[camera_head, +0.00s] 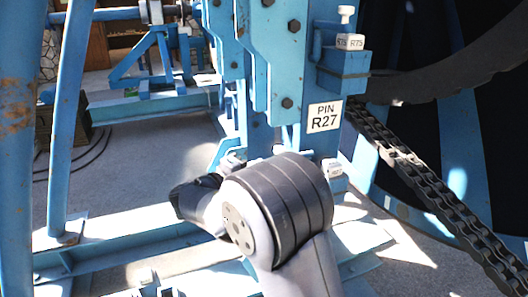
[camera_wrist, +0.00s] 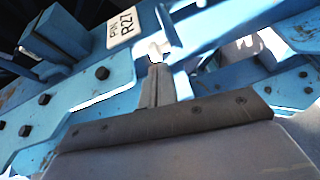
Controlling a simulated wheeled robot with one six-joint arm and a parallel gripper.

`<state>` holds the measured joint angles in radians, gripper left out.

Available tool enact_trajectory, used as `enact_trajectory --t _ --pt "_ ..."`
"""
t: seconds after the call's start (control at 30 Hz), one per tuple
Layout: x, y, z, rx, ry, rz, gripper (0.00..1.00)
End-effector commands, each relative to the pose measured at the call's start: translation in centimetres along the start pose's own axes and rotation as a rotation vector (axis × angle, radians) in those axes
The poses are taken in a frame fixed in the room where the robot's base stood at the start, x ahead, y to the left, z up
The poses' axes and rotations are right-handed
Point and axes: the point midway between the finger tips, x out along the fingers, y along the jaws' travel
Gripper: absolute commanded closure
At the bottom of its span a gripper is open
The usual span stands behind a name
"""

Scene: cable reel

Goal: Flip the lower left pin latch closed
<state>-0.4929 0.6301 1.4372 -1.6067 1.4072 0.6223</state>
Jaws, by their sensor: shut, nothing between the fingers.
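A small white latch part (camera_head: 333,168) sits on a blue bracket below the PIN R27 sign (camera_head: 323,116). In the wrist view a white part (camera_wrist: 156,46) beside the same sign lies just beyond my fingertips. I cannot tell whether they touch it, or whether the latch is open or closed. My gripper (camera_wrist: 157,70) shows in the wrist view as two grey fingers together, with nothing seen between them. In the head view my arm's wrist hides the fingers and the frame's lower left part.
A blue block (camera_head: 343,68) with a white knob stands above right of the sign. A heavy chain (camera_head: 420,170) slopes down at the right. Blue beams and bolted plates (camera_head: 288,60) crowd the middle. Concrete floor (camera_head: 140,150) is open at the left.

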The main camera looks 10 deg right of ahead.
Motion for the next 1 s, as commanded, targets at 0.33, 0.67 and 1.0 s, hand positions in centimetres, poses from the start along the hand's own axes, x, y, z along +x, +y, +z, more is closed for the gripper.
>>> enact_trajectory --t 0.33,0.67,1.0 --pt "-1.1 -0.1 -2.6 0.005 0.051 0.090 1.00" --pt "-0.4 0.1 -2.5 0.005 0.048 0.088 1.00" --pt "5.4 0.8 -2.8 0.004 0.046 0.087 1.00"
